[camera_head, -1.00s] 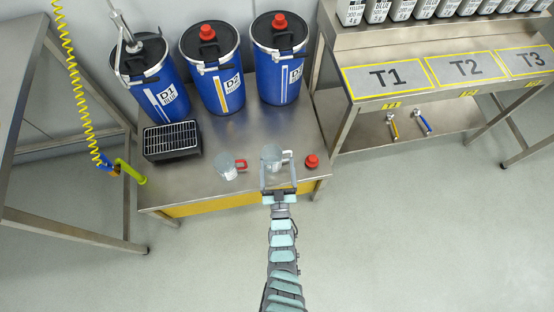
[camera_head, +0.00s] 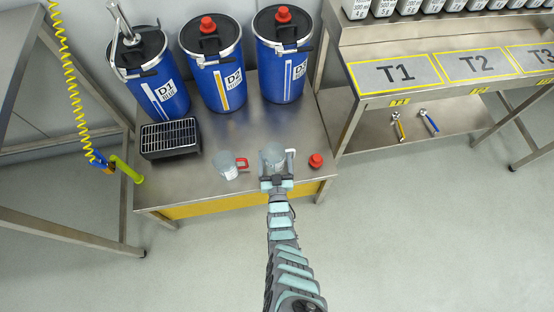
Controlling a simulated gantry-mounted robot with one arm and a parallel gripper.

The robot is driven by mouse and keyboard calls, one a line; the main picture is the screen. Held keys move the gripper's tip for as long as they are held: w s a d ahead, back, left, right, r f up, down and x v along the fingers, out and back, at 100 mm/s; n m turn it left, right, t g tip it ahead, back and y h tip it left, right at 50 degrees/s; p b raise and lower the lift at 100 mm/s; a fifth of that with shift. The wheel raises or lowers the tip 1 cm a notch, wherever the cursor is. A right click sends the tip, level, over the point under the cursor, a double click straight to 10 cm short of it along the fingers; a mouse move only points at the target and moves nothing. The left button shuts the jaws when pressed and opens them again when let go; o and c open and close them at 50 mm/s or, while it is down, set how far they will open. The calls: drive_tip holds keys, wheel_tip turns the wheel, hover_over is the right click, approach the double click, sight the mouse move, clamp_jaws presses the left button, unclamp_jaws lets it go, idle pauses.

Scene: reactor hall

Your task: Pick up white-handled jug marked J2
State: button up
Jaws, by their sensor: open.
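A grey metal jug with a pale handle (camera_head: 272,155) stands upright near the front edge of the steel bench; its handle is on its right side, and I cannot read its marking. My gripper (camera_head: 277,172) is open and reaches in from the front, right at this jug, overlapping its lower part. I cannot tell whether the fingers touch it. A second grey jug with a red handle (camera_head: 228,167) stands upright to the left, apart from my gripper.
A red cap (camera_head: 316,160) lies just right of the white-handled jug. A black grated box (camera_head: 170,138) stands at the bench's left. Blue drums (camera_head: 222,88) line the back. A shelf with marked spots (camera_head: 400,72) is at the right.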

sight(274, 149)
drive_tip(key=w+b, duration=0.1)
drive_tip(key=w, duration=0.2)
drive_tip(key=shift+s, duration=0.1)
drive_tip(key=c, duration=1.2)
drive_tip(key=shift+o, duration=0.2)
drive_tip(key=shift+r, duration=0.1)
